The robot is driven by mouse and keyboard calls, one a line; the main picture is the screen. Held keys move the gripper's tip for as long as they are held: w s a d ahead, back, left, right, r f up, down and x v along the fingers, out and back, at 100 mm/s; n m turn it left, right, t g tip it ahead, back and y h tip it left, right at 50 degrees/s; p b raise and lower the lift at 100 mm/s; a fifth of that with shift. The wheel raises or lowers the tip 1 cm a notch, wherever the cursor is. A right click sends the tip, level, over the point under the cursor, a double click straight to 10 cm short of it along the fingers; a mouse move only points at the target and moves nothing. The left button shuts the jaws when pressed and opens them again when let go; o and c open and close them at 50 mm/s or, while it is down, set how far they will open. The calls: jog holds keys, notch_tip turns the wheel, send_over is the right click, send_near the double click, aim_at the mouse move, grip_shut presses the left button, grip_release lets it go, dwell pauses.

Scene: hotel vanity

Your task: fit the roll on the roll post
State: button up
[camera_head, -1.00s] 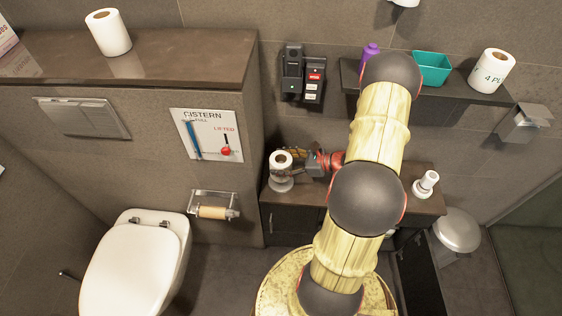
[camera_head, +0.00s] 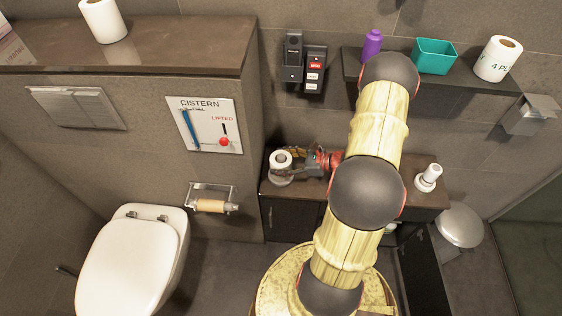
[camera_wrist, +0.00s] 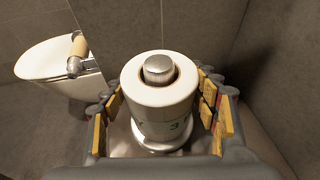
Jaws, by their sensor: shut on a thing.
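The white roll (camera_wrist: 150,100) stands upright around the roll post (camera_wrist: 158,68), whose rounded metal top shows inside the core in the wrist view. The round base (camera_wrist: 180,140) of the post shows just below the roll; whether the two touch I cannot tell. In the head view the roll (camera_head: 281,156) is at the left end of the low dark counter, over the pale base (camera_head: 273,181). My gripper (camera_wrist: 160,112) is shut on the roll, with yellow-padded fingers on its left and right sides. It reaches in from the right in the head view.
The toilet (camera_head: 137,260) and a wall holder with a brown tube (camera_head: 211,206) are to the left. A white object (camera_head: 429,177) stands at the counter's right end. A shelf above holds a purple bottle (camera_head: 372,44), a teal bin (camera_head: 434,57) and another roll (camera_head: 498,60).

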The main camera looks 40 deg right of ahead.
jog(key=o, duration=1.3)
jog(key=shift+c, duration=0.2)
jog(key=v, duration=1.2)
